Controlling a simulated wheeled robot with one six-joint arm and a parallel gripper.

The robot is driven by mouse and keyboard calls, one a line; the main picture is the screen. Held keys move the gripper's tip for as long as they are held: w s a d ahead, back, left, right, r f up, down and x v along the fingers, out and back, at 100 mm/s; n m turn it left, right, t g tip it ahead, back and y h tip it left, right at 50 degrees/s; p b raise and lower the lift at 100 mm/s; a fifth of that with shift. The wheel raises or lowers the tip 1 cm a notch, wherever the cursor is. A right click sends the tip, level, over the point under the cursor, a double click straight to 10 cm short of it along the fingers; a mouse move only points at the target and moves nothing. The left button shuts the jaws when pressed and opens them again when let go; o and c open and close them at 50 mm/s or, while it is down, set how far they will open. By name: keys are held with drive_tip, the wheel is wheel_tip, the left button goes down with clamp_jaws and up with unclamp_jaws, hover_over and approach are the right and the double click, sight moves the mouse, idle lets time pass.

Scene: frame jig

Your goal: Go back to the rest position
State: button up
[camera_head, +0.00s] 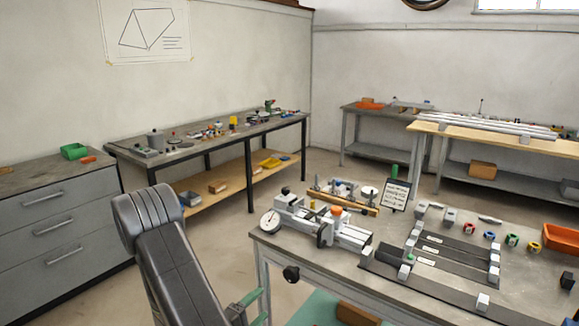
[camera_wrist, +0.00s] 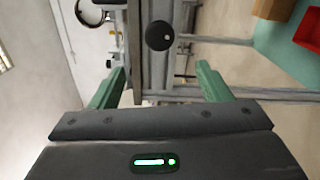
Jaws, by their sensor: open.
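My gripper (camera_wrist: 163,92) shows in the wrist view with its two green fingers wide apart and nothing between them. Beyond the fingers are the table's edge and a round black knob (camera_wrist: 159,36). In the head view my arm rises at the lower left, and part of the gripper (camera_head: 250,306) shows low beside the near left corner of the workbench (camera_head: 330,262). The gripper is off the side of the bench, apart from the things on it.
The bench holds a measuring fixture with a dial (camera_head: 270,221), dark jig rails (camera_head: 432,262), several coloured rings and an orange bin (camera_head: 561,239). A black knob (camera_head: 291,273) sticks out at the bench's front. A grey drawer cabinet (camera_head: 60,225) stands left. Floor between is clear.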

sight(290, 277)
drive_tip(key=p+x, duration=0.1)
drive_tip(key=x, duration=1.2)
drive_tip(key=shift+w+d+r+p, duration=0.1)
drive_tip(key=shift+w+d+p, duration=0.05)
drive_tip(key=shift+d+p, duration=0.15)
drive_tip(key=shift+w+d+f, duration=0.1)
drive_tip(key=shift+w+f, duration=0.1)
drive_tip(key=shift+w, duration=0.15)
drive_tip(key=shift+s+m+b, duration=0.1)
drive_tip(key=shift+m+b, duration=0.55)
drive_tip(key=shift+m, duration=0.45)
drive_tip(key=m+b, duration=0.1)
drive_tip(key=m, duration=0.1)
drive_tip(key=shift+m, duration=0.3)
drive_tip(key=m+b, duration=0.3)
drive_tip(key=m, duration=0.2)
drive_tip(key=m+b, duration=0.3)
drive_tip(key=m, duration=0.3)
drive_tip(key=shift+r+m+b, duration=0.1)
drive_tip(key=shift+m+b, duration=0.65)
drive_tip(key=shift+m, duration=0.95)
drive_tip(key=shift+s+r, duration=0.1)
